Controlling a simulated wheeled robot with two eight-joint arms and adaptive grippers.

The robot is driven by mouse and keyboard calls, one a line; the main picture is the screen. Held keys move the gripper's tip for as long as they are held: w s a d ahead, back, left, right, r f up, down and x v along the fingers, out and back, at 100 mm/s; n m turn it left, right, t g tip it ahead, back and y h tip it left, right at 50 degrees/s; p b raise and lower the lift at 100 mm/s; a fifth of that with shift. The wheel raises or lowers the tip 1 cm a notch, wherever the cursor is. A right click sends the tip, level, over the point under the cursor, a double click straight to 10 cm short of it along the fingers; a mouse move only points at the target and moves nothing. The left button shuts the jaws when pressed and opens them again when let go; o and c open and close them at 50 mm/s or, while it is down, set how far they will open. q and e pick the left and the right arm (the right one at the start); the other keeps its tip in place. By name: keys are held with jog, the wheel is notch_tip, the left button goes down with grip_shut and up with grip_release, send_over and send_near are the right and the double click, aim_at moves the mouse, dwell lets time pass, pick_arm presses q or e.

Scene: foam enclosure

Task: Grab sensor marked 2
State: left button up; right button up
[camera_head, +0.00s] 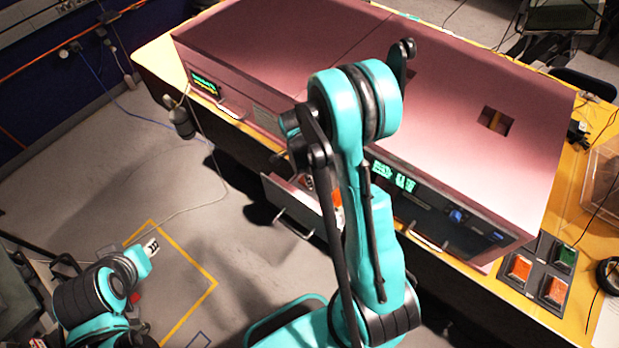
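A pink foam enclosure (450,120) stands on a yellow table, and a grey drawer (290,205) is pulled out of its front. Small orange and white items (336,190) show inside the drawer, partly hidden by my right arm. I cannot read a 2 on any of them, so I cannot tell which is the sensor. My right arm rises across the middle of the view, in front of the enclosure and drawer; its gripper does not show. My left arm is at the lower left, over the floor; I can make out no gripper fingers on it.
A dark panel with orange and green blocks (556,290) lies at the table's right, near a clear bin (602,180). The enclosure's top has a square opening (497,120). A cable crosses the floor; the floor left of the drawer is mostly clear.

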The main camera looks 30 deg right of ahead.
grip_shut()
jog(key=shift+r, duration=0.1)
